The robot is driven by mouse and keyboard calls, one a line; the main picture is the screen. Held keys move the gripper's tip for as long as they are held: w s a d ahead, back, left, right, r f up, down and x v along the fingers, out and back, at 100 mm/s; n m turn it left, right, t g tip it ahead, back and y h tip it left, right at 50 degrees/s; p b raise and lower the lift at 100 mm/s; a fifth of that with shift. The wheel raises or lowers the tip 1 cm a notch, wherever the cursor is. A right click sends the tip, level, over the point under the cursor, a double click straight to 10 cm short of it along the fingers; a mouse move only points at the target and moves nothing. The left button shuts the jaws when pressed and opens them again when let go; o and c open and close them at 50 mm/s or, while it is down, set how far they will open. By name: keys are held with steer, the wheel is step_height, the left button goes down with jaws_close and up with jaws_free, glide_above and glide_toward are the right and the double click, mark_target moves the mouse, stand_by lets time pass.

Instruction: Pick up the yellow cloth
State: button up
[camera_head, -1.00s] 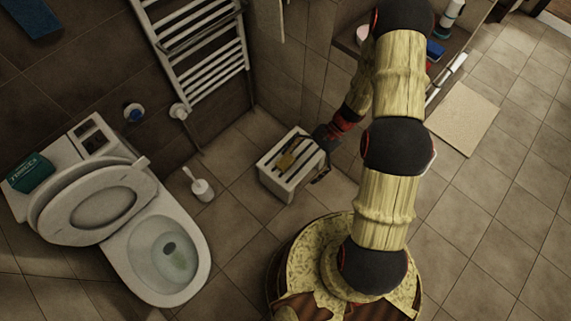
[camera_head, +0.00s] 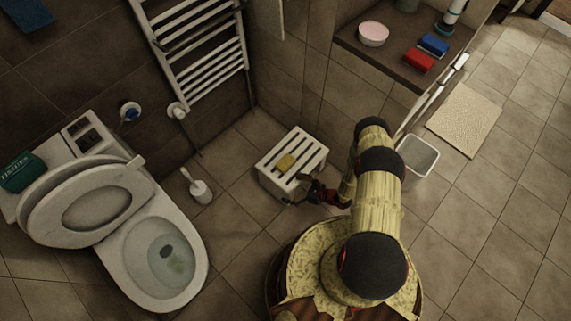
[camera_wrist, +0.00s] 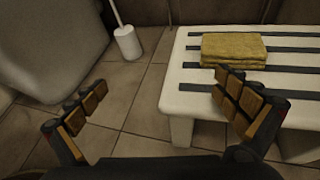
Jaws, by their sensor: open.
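The yellow cloth (camera_head: 286,162) lies folded on top of a white slatted stool (camera_head: 314,158). My gripper (camera_head: 299,190) is just off the stool's near right edge in the head view. In the wrist view my gripper (camera_wrist: 160,105) is open and empty, with its fingers spread wide. Its right finger overlaps the stool's front edge in the picture, below the cloth. Whether it touches the stool I cannot tell.
A toilet (camera_head: 155,255) and a toilet brush (camera_head: 199,188) stand left of the stool. A towel radiator (camera_head: 205,60) is on the wall behind. A white bin (camera_head: 418,157) stands right of my arm.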

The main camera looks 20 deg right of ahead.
mark_target(287, 163)
steer(key=w+d+t+h, duration=0.1)
steer(key=w+d, duration=0.1)
steer(key=w+d+m+t+h, duration=0.1)
steer(key=w+d, duration=0.1)
steer(key=w, duration=0.1)
steer(key=w+d+m+t+h, duration=0.1)
steer(key=w+d, duration=0.1)
steer(key=shift+w+d+r, duration=0.1)
steer(key=shift+w+d, duration=0.2)
steer(key=shift+d, duration=0.1)
steer(key=b+x, duration=0.1)
steer(key=x, duration=0.1)
steer(key=b+x, duration=0.1)
steer(key=x, duration=0.2)
steer(key=b+x, duration=0.1)
steer(key=x, duration=0.1)
steer(key=shift+w+a+r+b, duration=0.15)
steer(key=shift+w+a+b, duration=0.15)
steer(key=shift+a, duration=0.1)
steer(key=shift+c, duration=0.9)
steer(key=c, duration=1)
steer(key=shift+o, duration=0.2)
steer(key=shift+r, duration=0.15)
